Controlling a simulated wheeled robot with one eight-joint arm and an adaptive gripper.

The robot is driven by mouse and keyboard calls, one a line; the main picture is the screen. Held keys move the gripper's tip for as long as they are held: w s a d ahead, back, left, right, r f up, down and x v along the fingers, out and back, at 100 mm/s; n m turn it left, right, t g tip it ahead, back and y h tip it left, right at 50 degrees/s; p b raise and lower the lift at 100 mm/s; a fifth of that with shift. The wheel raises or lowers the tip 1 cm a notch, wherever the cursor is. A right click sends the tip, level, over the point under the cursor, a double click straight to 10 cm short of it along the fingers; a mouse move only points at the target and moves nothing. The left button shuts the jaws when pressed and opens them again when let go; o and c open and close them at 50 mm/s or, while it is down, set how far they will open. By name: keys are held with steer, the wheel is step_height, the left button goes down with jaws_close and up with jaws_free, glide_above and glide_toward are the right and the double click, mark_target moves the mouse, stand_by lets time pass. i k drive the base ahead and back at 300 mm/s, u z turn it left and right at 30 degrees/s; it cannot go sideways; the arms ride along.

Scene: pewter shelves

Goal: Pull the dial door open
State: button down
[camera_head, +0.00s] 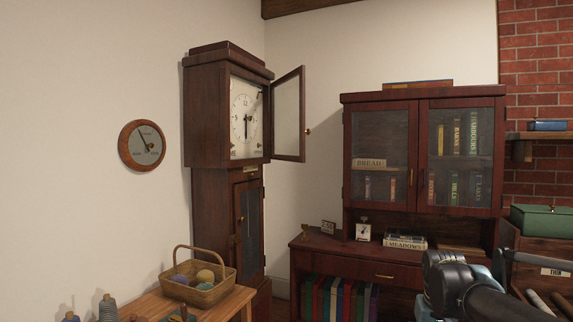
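The tall dark-wood clock (208,120) stands against the left wall near the corner. Its dial door (288,115), a wooden frame around a glass pane, stands swung open to the right, with a small brass knob (308,131) on its free edge. The white clock dial (244,117) is uncovered, with its dark hands showing. The lower case door (249,230) appears closed. Part of my arm shows at the bottom right, well apart from the clock. My gripper cannot be made out in this view.
A wicker basket (197,293) with yarn balls stands on a wooden table (228,304) in front of the clock. A glass-doored cabinet (420,96) stands to the right. A round gauge (142,145) hangs on the left wall. A green box (541,221) is at the right.

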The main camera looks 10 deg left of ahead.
mark_target(300, 70)
steer(key=k, duration=0.65)
steer(key=u, duration=0.3)
steer(key=i, duration=1.05)
steer(key=u, duration=0.55)
steer(key=i, duration=0.55)
